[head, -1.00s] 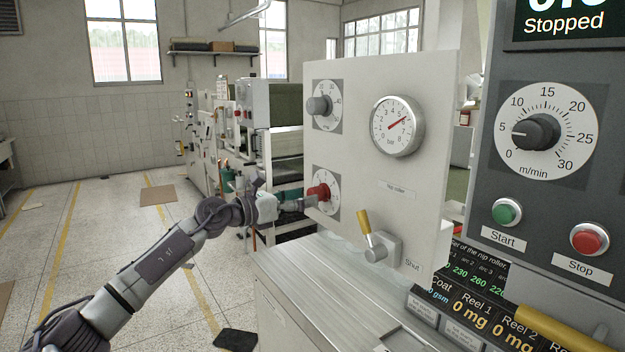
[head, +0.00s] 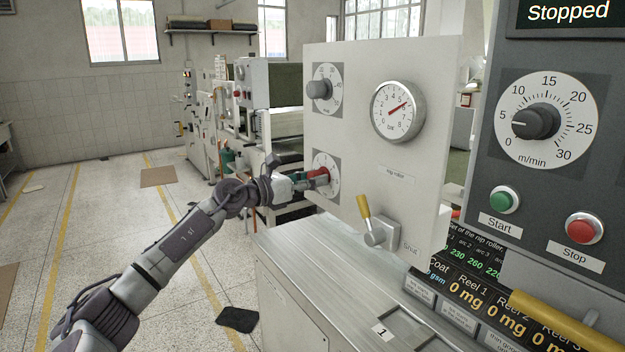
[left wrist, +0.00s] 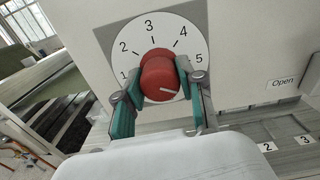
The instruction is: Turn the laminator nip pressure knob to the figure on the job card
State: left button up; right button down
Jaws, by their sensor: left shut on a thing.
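The red knob (head: 320,176) sits on the lower dial of the pale upright panel. In the left wrist view the red knob (left wrist: 160,75) has a white line pointing to the lower right, below the 5. Its dial (left wrist: 152,30) shows the figures 1 to 5. My left gripper (head: 312,180) is shut on the knob, one teal finger on each side, as the left wrist view of the gripper (left wrist: 162,88) shows. A round bar gauge (head: 398,111) sits above right, its needle pointing to the upper right. I cannot make out a job card. My right gripper is not in view.
A grey knob (head: 319,89) is above the red one. A yellow-handled lever (head: 365,212) stands out at the panel's lower right. The speed dial (head: 540,120) and the Start (head: 504,200) and Stop (head: 584,229) buttons are on the right. Open floor lies left.

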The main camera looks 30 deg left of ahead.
pick_arm(q)
jog(key=shift+r+n+p, duration=0.15)
jog(key=shift+n+p, duration=1.6)
jog(key=shift+n, duration=0.35)
jog(key=shift+n+p, duration=0.55)
jog(key=shift+n, duration=0.35)
jog(key=o, duration=1.1)
jog(key=shift+o, duration=0.2)
